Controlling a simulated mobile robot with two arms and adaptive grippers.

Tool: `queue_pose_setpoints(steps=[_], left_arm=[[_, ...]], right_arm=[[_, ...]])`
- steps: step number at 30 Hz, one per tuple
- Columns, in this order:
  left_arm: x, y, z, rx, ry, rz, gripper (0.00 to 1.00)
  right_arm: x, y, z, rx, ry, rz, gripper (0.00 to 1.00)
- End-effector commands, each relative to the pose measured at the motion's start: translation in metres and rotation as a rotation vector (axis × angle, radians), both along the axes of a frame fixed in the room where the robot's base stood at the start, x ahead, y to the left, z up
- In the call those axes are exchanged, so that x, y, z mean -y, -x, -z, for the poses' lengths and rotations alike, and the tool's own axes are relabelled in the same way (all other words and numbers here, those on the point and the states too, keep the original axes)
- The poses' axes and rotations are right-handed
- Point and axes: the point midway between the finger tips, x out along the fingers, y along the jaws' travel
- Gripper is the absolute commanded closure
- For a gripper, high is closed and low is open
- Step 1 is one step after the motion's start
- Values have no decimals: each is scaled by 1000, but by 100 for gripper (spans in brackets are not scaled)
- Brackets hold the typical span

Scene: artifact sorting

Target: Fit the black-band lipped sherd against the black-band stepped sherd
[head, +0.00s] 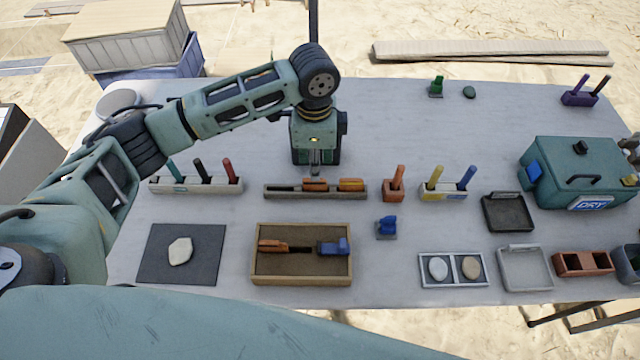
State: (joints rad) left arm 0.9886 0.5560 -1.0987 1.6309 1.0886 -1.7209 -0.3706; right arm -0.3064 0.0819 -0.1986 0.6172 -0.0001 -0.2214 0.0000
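A wooden-framed tray (300,281) at front center holds an orange piece (270,246) with a dark stretch at its right, and a blue piece (334,247) at the tray's right. Behind it, a long low rack (316,195) holds a dark piece, an orange piece (315,184) and a yellow-orange piece (351,185). I cannot tell for certain which pieces are the lipped and stepped black-band sherds. My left gripper (315,168) points down just above and behind the rack's middle. Its fingers look close together, but their opening and anything between them are unclear. My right gripper is out of view.
A dark mat (153,263) with a pale stone lies left of the tray. A blue block (386,228) stands right of it. A holder (195,186) with upright tools stands at left. A teal DRY box (585,165) is at right. The back center-right is mostly clear.

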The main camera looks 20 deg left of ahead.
Motion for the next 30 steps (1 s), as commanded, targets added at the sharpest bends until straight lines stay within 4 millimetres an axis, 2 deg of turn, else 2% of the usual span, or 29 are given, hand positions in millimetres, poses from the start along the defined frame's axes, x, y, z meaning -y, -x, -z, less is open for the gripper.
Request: queue_pose_setpoints(steps=[2,11,19,28,30], left_arm=[[0,0,8,0,0,0,70],[1,0,37,-2,0,-1,70],[3,-2,76,0,-1,0,70],[3,-2,83,2,-1,0,70],[3,-2,83,2,-1,0,76]], right_arm=[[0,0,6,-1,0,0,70],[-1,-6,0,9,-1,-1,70],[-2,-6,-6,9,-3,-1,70],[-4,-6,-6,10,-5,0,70],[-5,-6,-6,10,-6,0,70]])
